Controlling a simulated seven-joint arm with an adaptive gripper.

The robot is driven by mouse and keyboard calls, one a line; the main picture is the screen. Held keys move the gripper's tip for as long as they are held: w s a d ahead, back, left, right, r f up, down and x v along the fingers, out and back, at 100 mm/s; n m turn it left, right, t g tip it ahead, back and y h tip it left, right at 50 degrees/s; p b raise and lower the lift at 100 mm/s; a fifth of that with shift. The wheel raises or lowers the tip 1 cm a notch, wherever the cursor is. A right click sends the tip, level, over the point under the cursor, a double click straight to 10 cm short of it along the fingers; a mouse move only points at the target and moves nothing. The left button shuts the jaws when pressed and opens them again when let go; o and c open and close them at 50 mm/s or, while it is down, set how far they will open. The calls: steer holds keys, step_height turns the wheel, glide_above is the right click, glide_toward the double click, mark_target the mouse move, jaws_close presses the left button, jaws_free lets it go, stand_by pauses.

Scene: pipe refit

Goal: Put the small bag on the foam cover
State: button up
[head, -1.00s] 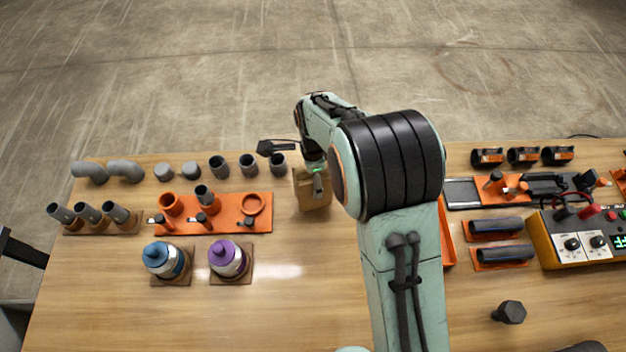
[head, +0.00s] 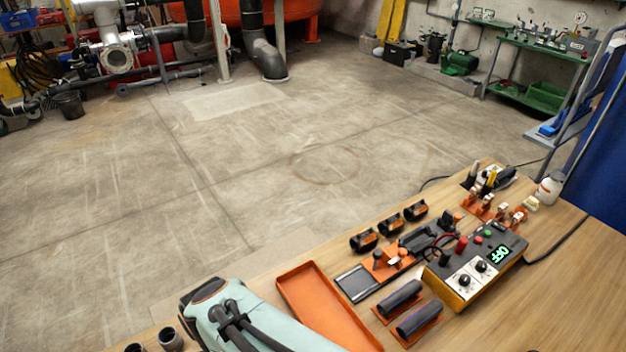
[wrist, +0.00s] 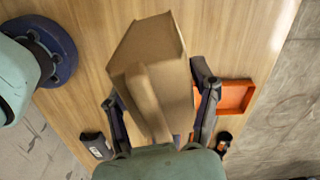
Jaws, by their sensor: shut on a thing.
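A small brown paper-like bag (wrist: 158,80) fills the middle of the wrist view, tilted, above the wooden table. My gripper (wrist: 160,100) is shut on it, one dark finger on each side. The bag hides part of the table behind it. In the head view, two dark rounded lengths on orange bases, one farther back (head: 400,298) and one nearer (head: 419,318), lie at the table's lower middle; they look like foam covers, but I cannot be sure. The gripper and bag are out of the head view.
An empty orange tray (head: 290,285) lies left of the dark lengths; an orange tray edge shows in the wrist view (wrist: 250,98). A yellow-sided meter box (head: 450,290) stands close on their right. Several black clamps (head: 390,225) line the back edge. The table's front right is clear.

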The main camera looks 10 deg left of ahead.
steer(key=shift+s+d+r, duration=0.1)
steer(key=shift+s+d, duration=0.2)
steer(key=shift+d, duration=0.15)
steer(key=w+d+r+m, duration=0.1)
steer(key=w+d+m, duration=0.4)
steer(key=d, duration=0.5)
steer(key=w+d+r+m, duration=0.2)
steer(key=w+d+m, duration=0.35)
steer(key=d, duration=0.35)
steer(key=s+d+r+m, duration=0.1)
steer(key=s+d+m, duration=0.3)
steer(key=d, duration=0.7)
steer(key=s+d+m, duration=0.2)
steer(key=d+m, duration=0.4)
steer(key=d, duration=0.5)
steer(key=shift+w+d+f, duration=1.5)
steer(key=shift+w+f, duration=0.1)
steer(key=shift+f, duration=0.5)
steer(key=shift+w+d+f, duration=1.45)
steer(key=shift+w+f, duration=0.2)
steer(key=shift+f, duration=0.45)
steer(key=shift+w+d+f, duration=1.5)
steer(key=shift+w+f, duration=0.1)
steer(key=shift+f, duration=0.5)
steer(key=shift+f, duration=0.1)
